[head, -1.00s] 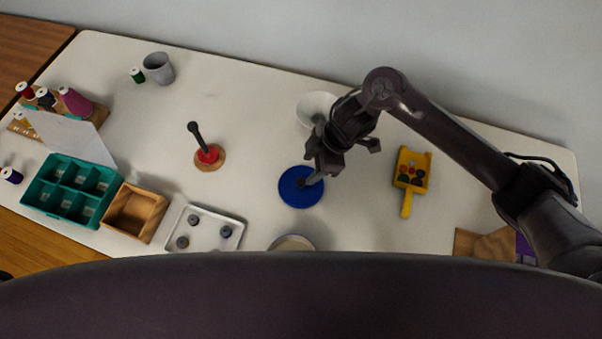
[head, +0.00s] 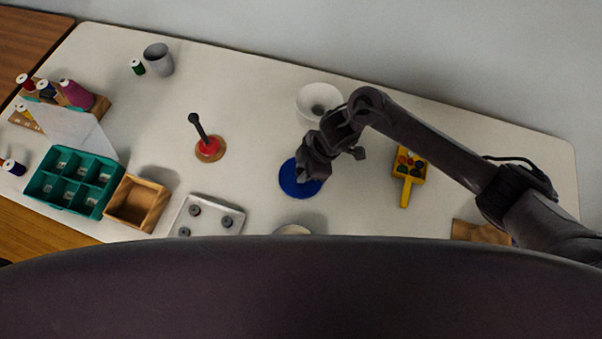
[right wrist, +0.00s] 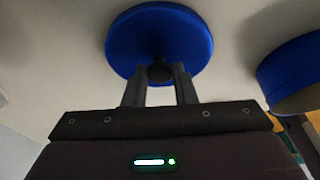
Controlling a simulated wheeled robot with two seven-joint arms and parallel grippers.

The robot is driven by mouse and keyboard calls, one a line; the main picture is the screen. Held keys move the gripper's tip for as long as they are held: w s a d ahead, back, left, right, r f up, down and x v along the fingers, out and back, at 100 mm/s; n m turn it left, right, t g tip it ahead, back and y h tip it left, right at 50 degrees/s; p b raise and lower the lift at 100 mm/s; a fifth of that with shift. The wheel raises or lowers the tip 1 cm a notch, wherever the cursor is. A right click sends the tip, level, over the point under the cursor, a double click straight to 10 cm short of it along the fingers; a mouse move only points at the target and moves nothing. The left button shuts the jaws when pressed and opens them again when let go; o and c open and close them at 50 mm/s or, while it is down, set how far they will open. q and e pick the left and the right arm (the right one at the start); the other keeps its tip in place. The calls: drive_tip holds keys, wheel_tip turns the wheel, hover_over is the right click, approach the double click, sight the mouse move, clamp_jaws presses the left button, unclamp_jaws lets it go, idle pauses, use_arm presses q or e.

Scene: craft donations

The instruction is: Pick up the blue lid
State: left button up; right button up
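The blue lid (head: 291,187) is a round disc lying flat on the pale table in the head view, partly covered by my right gripper (head: 313,176). In the right wrist view the lid (right wrist: 128,42) has a dark knob (right wrist: 160,70) at its middle. The lid seems to rest on the table still. My left gripper is not in view.
A blue round container (right wrist: 290,68) shows in the right wrist view.

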drive_tip(key=shift+c, duration=1)
drive_tip(key=shift+r, duration=0.1)
